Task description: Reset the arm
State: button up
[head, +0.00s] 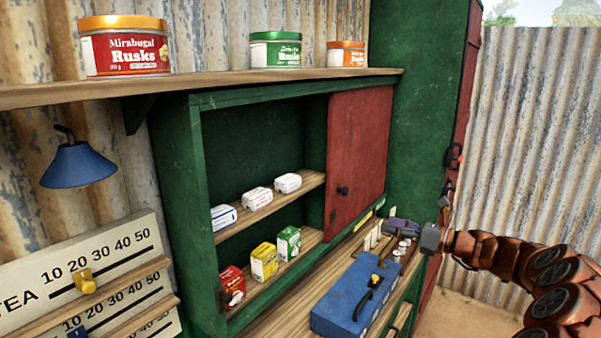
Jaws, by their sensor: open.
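My arm (530,265), copper-brown and jointed, reaches in from the right edge. My gripper (398,229) is at its left end, small and grey in this view. It is open, and I see nothing held in it. It is over the right end of the wooden counter, behind and to the right of the blue box (343,299) with a dark handle. Small pale pieces (371,240) and small round-topped items (402,249) show close to the gripper. I cannot tell whether it touches them.
A green cabinet (198,178) with a red sliding door (358,150) holds several small packets. Tins stand on the shelf (215,82) above. A blue lamp (78,165) and a scale board (90,258) are at left. A tall green cupboard (418,120) stands behind the gripper.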

jog(key=s+a+r+n+g+h, duration=0.1)
jog(key=s+a+r+n+g, duration=0.2)
jog(key=s+a+n+g, duration=1)
jog(key=s+a+f+n+t+h, duration=0.2)
jog(key=s+a+n+t, duration=0.1)
jog(key=s+a, duration=0.65)
jog(key=s+d+f+n+g+h, duration=0.1)
jog(key=s+d+f+n+h, duration=0.15)
jog(key=s, duration=0.55)
jog(key=s+d+f+n+g+h, duration=0.1)
jog(key=s+f+n+h, duration=0.2)
jog(key=s, duration=0.5)
jog(key=s+d+f+n+h, duration=0.5)
jog(key=s+d+h, duration=0.1)
jog(key=s+d, duration=0.6)
jog(key=shift+s+d+f+n, duration=0.2)
jog(key=shift+s+d+n, duration=0.15)
jog(key=shift+s, duration=0.2)
